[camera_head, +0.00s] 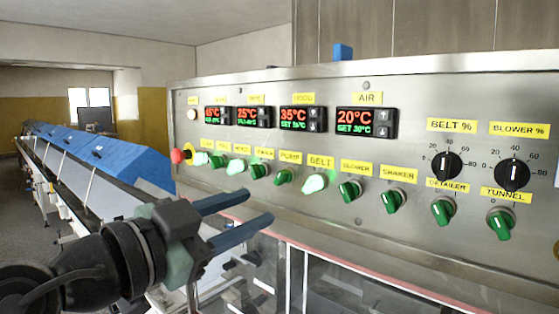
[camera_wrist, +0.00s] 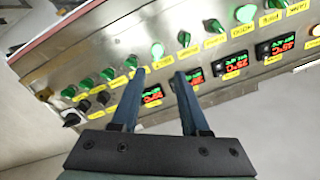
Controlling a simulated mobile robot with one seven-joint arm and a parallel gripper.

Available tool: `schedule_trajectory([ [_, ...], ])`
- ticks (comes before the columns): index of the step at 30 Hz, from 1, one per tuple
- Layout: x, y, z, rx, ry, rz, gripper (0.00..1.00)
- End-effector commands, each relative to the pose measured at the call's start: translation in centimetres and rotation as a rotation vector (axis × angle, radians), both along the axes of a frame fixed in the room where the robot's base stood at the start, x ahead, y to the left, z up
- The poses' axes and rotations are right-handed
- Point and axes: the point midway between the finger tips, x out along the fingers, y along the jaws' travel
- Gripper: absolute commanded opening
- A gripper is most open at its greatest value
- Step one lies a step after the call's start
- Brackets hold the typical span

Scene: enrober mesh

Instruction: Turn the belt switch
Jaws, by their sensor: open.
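The belt switch (camera_head: 314,183) is a green knob under the yellow "BELT" label (camera_head: 320,161) on the steel panel. It glows bright green, with its handle tilted. It also shows in the wrist view (camera_wrist: 157,50), where the panel appears upside down, just beyond the gap between my fingertips. My gripper (camera_head: 259,208) is open and empty, its two blue fingers apart. In the head view it is to the lower left of the switch and touches nothing; its exact distance from the panel is hard to tell.
Similar knobs flank the belt switch: the dim pump switch (camera_head: 284,176) to its left and the blower switch (camera_head: 349,190) to its right. A red stop button (camera_head: 178,156) sits at the panel's left end. Temperature displays (camera_head: 367,122) and black dials (camera_head: 446,166) are above.

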Motion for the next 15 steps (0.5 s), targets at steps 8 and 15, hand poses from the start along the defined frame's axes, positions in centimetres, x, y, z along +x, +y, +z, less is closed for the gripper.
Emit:
schedule_trajectory([
  [8, 1.2, -1.0, 0.4, 0.015, 0.001, -0.034, 0.45],
  [15, 5.2, -4.0, 0.6, 0.013, 0.003, -0.033, 0.45],
])
